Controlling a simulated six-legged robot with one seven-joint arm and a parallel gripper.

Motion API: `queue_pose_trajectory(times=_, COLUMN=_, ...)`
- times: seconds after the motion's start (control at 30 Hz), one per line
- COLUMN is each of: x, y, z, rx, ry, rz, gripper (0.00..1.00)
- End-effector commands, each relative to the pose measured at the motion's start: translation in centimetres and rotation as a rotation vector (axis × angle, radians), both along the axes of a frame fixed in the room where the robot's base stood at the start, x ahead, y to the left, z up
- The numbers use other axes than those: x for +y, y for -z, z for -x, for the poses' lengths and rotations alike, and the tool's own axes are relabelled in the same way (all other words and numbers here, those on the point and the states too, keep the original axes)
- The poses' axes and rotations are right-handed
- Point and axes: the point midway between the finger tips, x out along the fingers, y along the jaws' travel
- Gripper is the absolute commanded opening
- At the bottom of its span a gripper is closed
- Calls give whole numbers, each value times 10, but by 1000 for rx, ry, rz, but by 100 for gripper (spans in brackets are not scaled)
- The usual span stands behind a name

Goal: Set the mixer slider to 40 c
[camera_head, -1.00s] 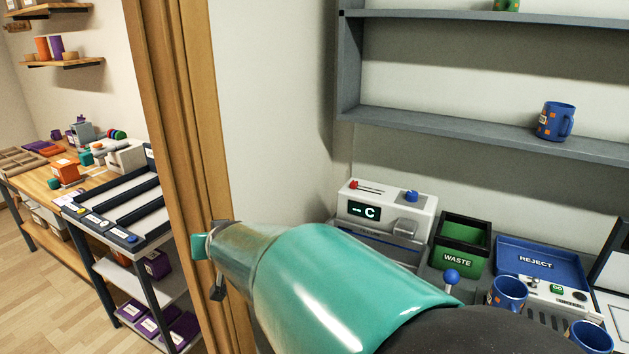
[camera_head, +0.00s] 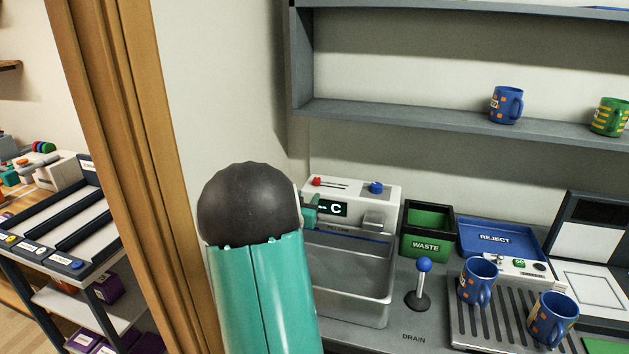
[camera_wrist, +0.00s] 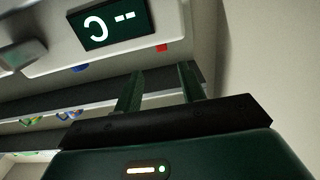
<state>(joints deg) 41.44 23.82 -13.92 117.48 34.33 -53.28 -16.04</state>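The mixer (camera_head: 352,200) is a pale unit above a sink. Its dark display (camera_head: 331,208) reads "-- C"; the display also shows upside down in the wrist view (camera_wrist: 113,22). The red slider handle (camera_head: 316,182) sits at the left end of its slot on top; a red piece also shows in the wrist view (camera_wrist: 162,47). My gripper (camera_wrist: 160,82) has its two dark green fingers apart with nothing between them. In the head view, a teal part of my gripper (camera_head: 309,213) shows beside the display's left edge. The rest is hidden behind my arm.
A blue knob (camera_head: 376,188) sits on the mixer's right top. A grey spout (camera_head: 375,219) is below it, over the sink (camera_head: 350,275). The green waste bin (camera_head: 427,230) and blue-knobbed lever (camera_head: 422,285) are to the right. A wooden post (camera_head: 130,170) stands left.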

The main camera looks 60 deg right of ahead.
Motion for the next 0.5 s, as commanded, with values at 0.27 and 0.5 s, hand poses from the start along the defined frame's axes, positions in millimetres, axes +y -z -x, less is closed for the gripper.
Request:
queue_pose_trajectory(times=0.27, x=-56, y=1, z=-7, rx=0, ry=-1, rz=0, gripper=40)
queue_pose_trajectory(times=0.5, x=-98, y=0, z=-16, rx=0, ry=-2, rz=0, gripper=40)
